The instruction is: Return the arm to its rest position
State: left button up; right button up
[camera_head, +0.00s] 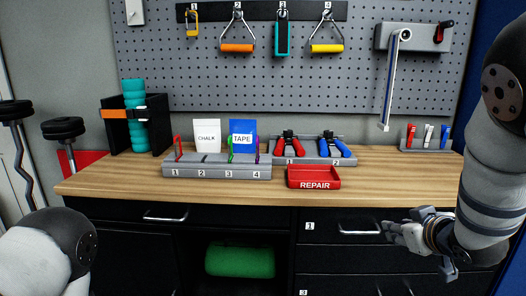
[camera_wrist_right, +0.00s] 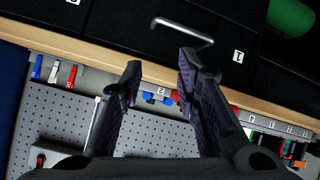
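My right arm (camera_head: 490,160) comes in from the right edge of the head view and hangs down in front of the workbench. My right gripper (camera_head: 392,232) is before the drawer fronts, below the bench top's edge, pointing left. In the right wrist view my right gripper (camera_wrist_right: 160,72) has its two dark fingers apart with nothing between them. My left arm (camera_head: 45,255) shows only as a rounded link at the lower left; its gripper is out of view.
The wooden bench top (camera_head: 400,182) holds a red REPAIR tray (camera_head: 314,183), a numbered grey rack (camera_head: 217,172) and pliers (camera_head: 288,146). The top drawer handle (camera_head: 360,232) is just left of my right gripper. A green roll (camera_head: 240,260) lies in the open shelf.

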jog(key=s+a+f+m+g, duration=0.15)
jog(key=s+f+g, duration=0.25)
jog(key=s+f, duration=0.7)
jog(key=s+a+f+m+g, duration=0.1)
jog(key=s+a+f+g, duration=0.15)
jog(key=s+f, duration=0.8)
jog(key=s+a+f+g, duration=0.1)
jog(key=s+g, duration=0.1)
jog(key=s, duration=0.5)
jog(key=s+a+f+g, duration=0.1)
jog(key=s+f+g, duration=0.1)
jog(key=s, duration=0.6)
jog(key=s+a+f+m+g, duration=0.1)
jog(key=s+a+f+g, duration=0.1)
jog(key=s, duration=0.5)
jog(key=shift+s+f+y, duration=0.2)
jog(key=shift+s+y, duration=0.1)
